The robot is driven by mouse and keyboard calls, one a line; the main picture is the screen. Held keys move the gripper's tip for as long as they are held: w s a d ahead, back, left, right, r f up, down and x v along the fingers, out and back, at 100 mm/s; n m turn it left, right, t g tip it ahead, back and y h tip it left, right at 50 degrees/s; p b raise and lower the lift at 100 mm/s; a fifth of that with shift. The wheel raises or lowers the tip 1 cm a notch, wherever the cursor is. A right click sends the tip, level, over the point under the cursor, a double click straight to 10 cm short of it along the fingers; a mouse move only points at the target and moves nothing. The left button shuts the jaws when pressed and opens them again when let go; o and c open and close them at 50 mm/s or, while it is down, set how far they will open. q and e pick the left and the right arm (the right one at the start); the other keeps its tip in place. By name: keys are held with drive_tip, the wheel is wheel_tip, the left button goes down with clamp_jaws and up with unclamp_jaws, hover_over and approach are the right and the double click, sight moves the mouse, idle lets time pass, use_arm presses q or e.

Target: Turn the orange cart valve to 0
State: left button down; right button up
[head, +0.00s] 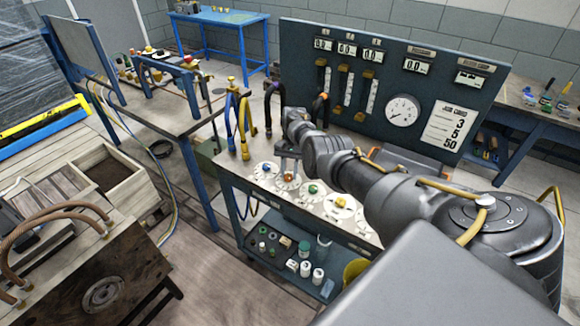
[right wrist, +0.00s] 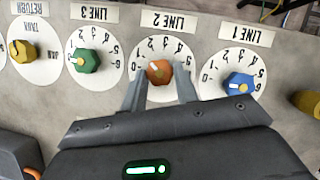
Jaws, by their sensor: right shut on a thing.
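The orange valve knob (right wrist: 159,71) sits on the white dial labelled LINE 2 on the cart top, between the blue and green knobs. Its pale pointer mark points up and left in the right wrist view, seemingly between the 1 and 2 marks. It also shows in the head view (head: 288,177), partly hidden by my gripper. My right gripper (right wrist: 160,77) is shut on the orange knob, one finger on each side; in the head view it reaches down over the dial (head: 288,164). My left gripper is not in view.
Close by are the blue LINE 1 knob (right wrist: 238,83), the green LINE 3 knob (right wrist: 86,61) and a yellow knob (right wrist: 24,51). A blue gauge panel (head: 385,85) stands behind the cart. Upright hoses (head: 243,125) rise at its left end. The lower shelf holds small bottles (head: 305,268).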

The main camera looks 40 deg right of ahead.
drive_tip(key=n+b, duration=0.1)
drive_tip(key=n, duration=0.2)
drive_tip(key=shift+w+f+g+h, duration=0.1)
drive_tip(key=shift+g+h, duration=0.3)
drive_tip(key=shift+a+n+h+b, duration=0.15)
drive_tip(key=shift+n+h+b, duration=0.15)
drive_tip(key=shift+n, duration=0.5)
drive_tip(key=shift+w+a+n+g+h, duration=0.1)
drive_tip(key=shift+n+g+h, duration=0.5)
drive_tip(key=shift+n, duration=1.3)
drive_tip(key=o, duration=1)
drive_tip(key=shift+c, duration=0.2)
drive_tip(key=shift+r, duration=0.2)
